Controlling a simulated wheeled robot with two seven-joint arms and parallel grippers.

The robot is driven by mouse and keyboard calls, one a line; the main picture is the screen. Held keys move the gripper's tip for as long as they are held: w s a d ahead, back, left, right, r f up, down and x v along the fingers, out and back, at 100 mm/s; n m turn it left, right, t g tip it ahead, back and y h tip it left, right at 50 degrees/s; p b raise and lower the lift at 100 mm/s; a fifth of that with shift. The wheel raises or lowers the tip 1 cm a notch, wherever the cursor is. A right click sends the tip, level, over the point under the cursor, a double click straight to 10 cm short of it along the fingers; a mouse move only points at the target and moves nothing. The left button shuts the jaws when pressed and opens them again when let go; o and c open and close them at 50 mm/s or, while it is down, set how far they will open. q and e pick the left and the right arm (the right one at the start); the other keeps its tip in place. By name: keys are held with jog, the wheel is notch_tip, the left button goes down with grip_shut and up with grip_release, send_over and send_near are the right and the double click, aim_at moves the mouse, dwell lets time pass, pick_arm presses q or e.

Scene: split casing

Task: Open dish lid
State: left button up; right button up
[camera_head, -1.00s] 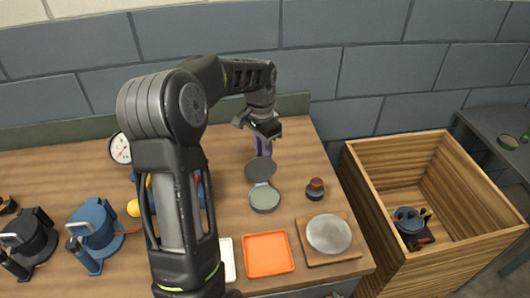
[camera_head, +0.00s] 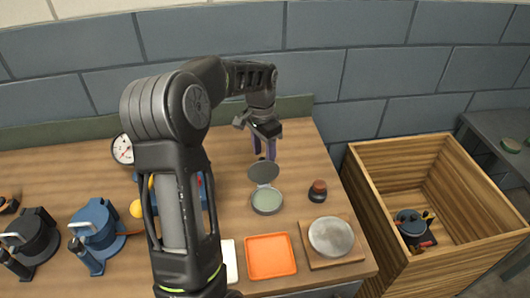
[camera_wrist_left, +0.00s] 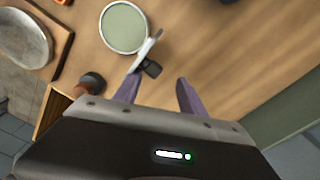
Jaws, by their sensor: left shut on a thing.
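The dish (camera_head: 267,201) is a small round grey container with a pale green inside, on the wooden counter. Its dark grey round lid (camera_head: 263,172) stands raised at the dish's back edge, so the inside shows. In the left wrist view the dish (camera_wrist_left: 124,27) is at the top and the lid (camera_wrist_left: 146,50) shows nearly edge-on, with a small black tab. My left gripper (camera_head: 264,157) points down just behind the lid, shut on it; its purple fingers (camera_wrist_left: 158,86) show some space between them, and the exact contact is unclear. My right gripper is out of view.
A small dark pot with a brown top (camera_head: 318,191) stands right of the dish. A round grey plate on a board (camera_head: 331,236) and an orange tray (camera_head: 270,256) lie in front. A wooden crate (camera_head: 384,222) stands right. Counter behind the dish is clear.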

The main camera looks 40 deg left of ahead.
pick_arm(q)
jog(key=shift+s+a+f+g, duration=0.2)
jog(key=shift+s+f+g, duration=0.1)
jog(key=shift+s+f, duration=0.5)
notch_tip(320, 180, up, 9)
jog(key=w+b, duration=0.1)
jog(key=shift+w+r, duration=0.2)
jog(key=shift+d, duration=0.1)
